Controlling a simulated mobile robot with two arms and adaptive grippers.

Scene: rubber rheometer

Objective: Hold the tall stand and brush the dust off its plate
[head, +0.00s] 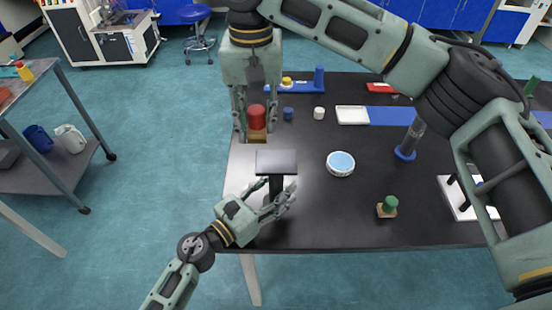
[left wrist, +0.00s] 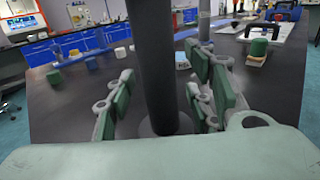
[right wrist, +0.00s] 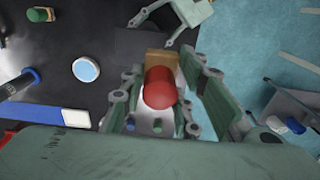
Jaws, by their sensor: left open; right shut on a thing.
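The tall stand has a flat dark plate (head: 276,161) on a black post (head: 275,186) near the table's front left. In the left wrist view the post (left wrist: 160,70) rises from a round base. My left gripper (head: 282,200) is open, its fingers on both sides of the post below the plate. My right gripper (head: 257,128) points down and is shut on a brush with a red handle (head: 257,115) and a tan lower block (head: 257,135). The brush is above and left of the plate in the head view. I cannot make out dust on the plate.
On the black table, a white dish with blue contents (head: 340,162) stands right of the stand. Small blue (head: 288,113) and white (head: 319,113) pieces stand behind.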

